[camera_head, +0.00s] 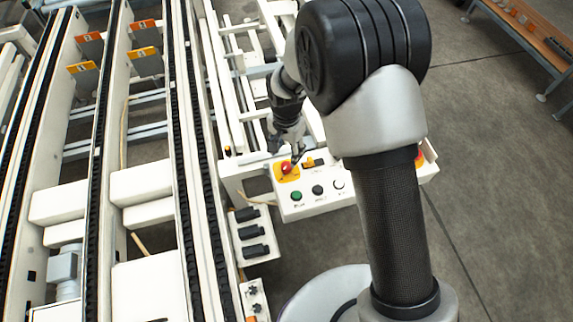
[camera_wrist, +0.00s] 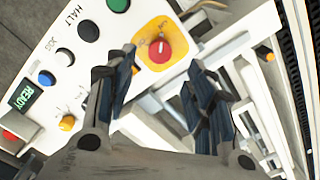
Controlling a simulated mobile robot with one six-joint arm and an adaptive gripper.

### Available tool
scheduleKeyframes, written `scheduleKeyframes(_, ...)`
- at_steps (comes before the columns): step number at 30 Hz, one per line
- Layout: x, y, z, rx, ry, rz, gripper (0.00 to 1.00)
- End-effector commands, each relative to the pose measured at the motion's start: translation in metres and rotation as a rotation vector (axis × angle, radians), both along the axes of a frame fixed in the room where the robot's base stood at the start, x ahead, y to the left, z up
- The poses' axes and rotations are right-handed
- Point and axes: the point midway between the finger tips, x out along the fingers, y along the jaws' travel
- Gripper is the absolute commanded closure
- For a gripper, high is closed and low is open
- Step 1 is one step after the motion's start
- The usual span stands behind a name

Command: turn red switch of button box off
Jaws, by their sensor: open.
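The button box (camera_head: 312,210) is a white panel left of my arm's base in the head view; part of it is behind my arm. Its red switch (camera_head: 287,168) is a round knob on a yellow plate at the box's upper left. In the wrist view the red switch (camera_wrist: 160,49) shows a pale mark on its face, nearly upright in the picture. My gripper (camera_wrist: 160,70) is open and empty, its two dark fingers spread either side of the knob in the picture. The tips look close to the knob; contact cannot be told. In the head view my gripper (camera_head: 297,153) hangs just above it.
The box also carries a green button (camera_head: 297,196), a black button (camera_head: 317,190) and a white button (camera_head: 338,184). A READY display (camera_wrist: 20,93) shows in the wrist view. White conveyor rails (camera_head: 185,150) run along the left. Open floor (camera_head: 500,190) lies at the right.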

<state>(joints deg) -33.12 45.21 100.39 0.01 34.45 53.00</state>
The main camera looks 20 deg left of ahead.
Motion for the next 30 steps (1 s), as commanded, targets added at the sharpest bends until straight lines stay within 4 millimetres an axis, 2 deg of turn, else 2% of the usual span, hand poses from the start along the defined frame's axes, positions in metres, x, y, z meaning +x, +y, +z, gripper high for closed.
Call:
scheduleKeyframes(1, 0.000, 0.000, -0.015, -0.002, 0.002, 0.000, 0.51)
scheduleKeyframes(6, 0.000, 0.000, -0.048, -0.002, 0.002, 0.000, 0.51)
scheduleKeyframes(12, 0.000, 0.000, -0.071, 0.000, 0.000, 0.000, 0.51)
scheduleKeyframes(24, 0.000, 0.000, -0.077, 0.001, -0.001, 0.000, 0.51)
scheduleKeyframes(30, 0.000, 0.000, -0.077, 0.001, -0.001, 0.000, 0.64)
